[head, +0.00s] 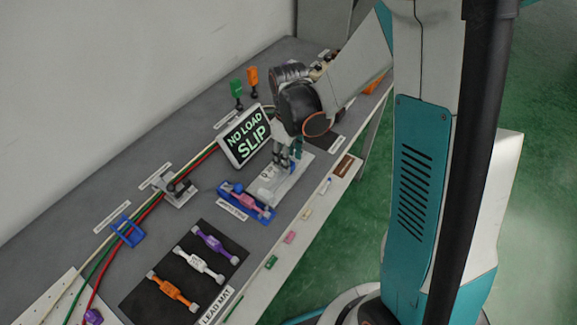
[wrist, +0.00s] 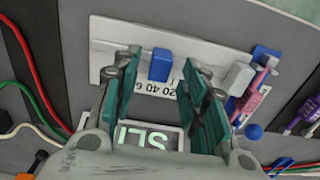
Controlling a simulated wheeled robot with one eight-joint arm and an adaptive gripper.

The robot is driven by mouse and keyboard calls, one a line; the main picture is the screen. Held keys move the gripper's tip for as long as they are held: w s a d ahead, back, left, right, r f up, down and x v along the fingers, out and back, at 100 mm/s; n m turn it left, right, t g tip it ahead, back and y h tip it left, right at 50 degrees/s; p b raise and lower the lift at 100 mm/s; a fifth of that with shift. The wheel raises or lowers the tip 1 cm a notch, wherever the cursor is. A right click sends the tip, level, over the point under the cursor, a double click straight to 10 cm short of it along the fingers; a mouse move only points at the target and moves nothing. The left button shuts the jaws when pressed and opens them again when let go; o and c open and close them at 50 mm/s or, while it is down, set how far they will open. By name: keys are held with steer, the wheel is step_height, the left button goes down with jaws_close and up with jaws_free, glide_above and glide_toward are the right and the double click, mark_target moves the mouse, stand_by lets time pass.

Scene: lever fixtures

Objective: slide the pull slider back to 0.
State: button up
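The pull slider is a white plate fixture (wrist: 110,50) with a blue block (wrist: 160,65) on it and a printed scale (wrist: 168,88), of which 20, 40 and part of a 6 show. In the head view my gripper (head: 288,158) is over the white slider plate (head: 294,183), and the blue block is hidden there.
A sign (head: 245,136) reading NO LOAD SLIP stands beside my gripper. A blue holder (head: 232,199) with a pink lead lies close to the plate. A black lead mat (head: 150,300) holds purple, white and orange leads. Green and orange knobs (head: 252,78) stand behind. Cables run along the bench.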

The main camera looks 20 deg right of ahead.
mark_target(277, 184)
steer(key=shift+f+b, duration=0.4)
steer(key=shift+f, duration=1.1)
steer(key=c, duration=0.9)
steer(key=shift+s+a, duration=0.85)
steer(key=shift+a, duration=0.3)
steer(key=shift+s+a, duration=0.85)
steer(key=shift+a, duration=0.25)
steer(key=o, duration=0.9)
steer(key=shift+s+a, duration=0.1)
steer(key=shift+a, duration=0.05)
steer(key=shift+r, duration=0.1)
